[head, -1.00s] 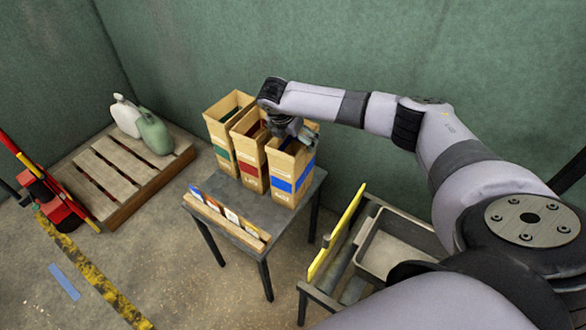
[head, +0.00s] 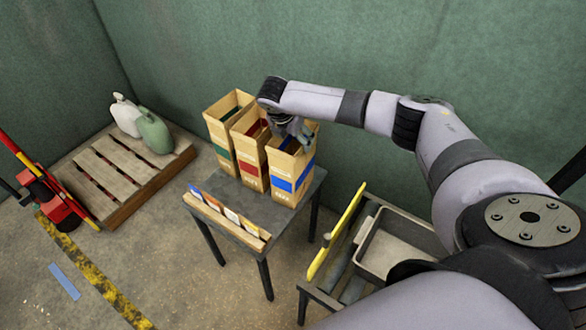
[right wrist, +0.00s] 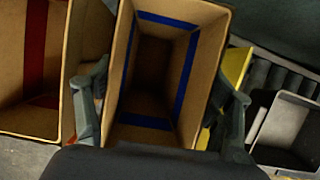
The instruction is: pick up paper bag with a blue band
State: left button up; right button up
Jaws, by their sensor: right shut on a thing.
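The paper bag with a blue band (head: 291,174) stands upright and open-topped at the right end of a row of bags on the dark table (head: 240,207). My right gripper (head: 297,131) is at its top, shut on the bag. In the right wrist view the fingers of my right gripper (right wrist: 163,115) lie against opposite outer sides of the blue-banded bag (right wrist: 157,128), which looks empty inside. I cannot tell whether the bag's base is off the table. My left gripper is not in view.
A red-banded bag (head: 248,151) and a green-banded bag (head: 220,140) stand close on the left. A rack of small cards (head: 228,220) lies along the table front. A grey tray (head: 382,252) and yellow bar (head: 336,232) are on the right. A pallet (head: 125,170) stands left.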

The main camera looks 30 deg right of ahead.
jog(key=c, duration=0.4)
